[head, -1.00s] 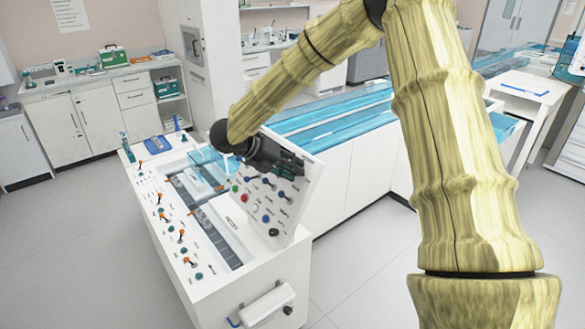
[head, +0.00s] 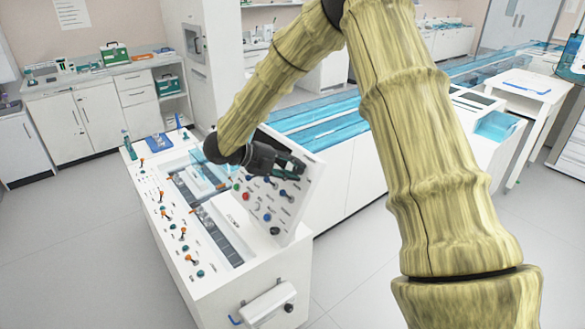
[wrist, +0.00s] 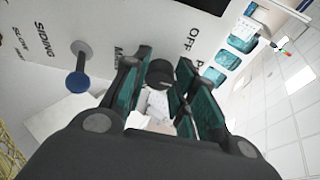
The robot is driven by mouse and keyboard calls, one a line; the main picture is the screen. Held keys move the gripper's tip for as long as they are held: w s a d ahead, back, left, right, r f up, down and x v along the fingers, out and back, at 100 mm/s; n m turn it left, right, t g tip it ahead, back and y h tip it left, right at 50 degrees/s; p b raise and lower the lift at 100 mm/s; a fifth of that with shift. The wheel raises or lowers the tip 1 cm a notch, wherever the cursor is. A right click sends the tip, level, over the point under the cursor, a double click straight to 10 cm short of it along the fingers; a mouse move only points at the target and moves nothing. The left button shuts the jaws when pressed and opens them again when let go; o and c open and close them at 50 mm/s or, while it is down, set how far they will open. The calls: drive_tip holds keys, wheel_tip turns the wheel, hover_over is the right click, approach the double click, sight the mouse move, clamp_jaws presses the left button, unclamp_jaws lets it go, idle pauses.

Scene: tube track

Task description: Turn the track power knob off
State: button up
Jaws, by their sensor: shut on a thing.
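The sloping white control panel (head: 300,205) carries several coloured knobs and stands at the back of the white track console. My gripper (head: 293,165) is at the upper part of this panel. In the wrist view, a round black knob (wrist: 160,74) sits between the teal-padded fingers of my gripper (wrist: 164,60), which are shut on it. The word OFF and a letter P are printed beside it. The pointer of the knob and its exact setting are hidden by the fingers.
A blue lever knob (wrist: 79,80) beside the word SIDING stands left of my fingers. A red knob (head: 246,197) and a black knob (head: 275,231) are lower on the panel. Orange-topped levers (head: 183,233) line the console deck.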

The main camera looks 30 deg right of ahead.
idle(0.5)
drive_tip(key=o, duration=1)
drive_tip(key=shift+o, duration=0.2)
drive_tip(key=v, duration=1.2)
drive_tip(key=shift+f, duration=0.15)
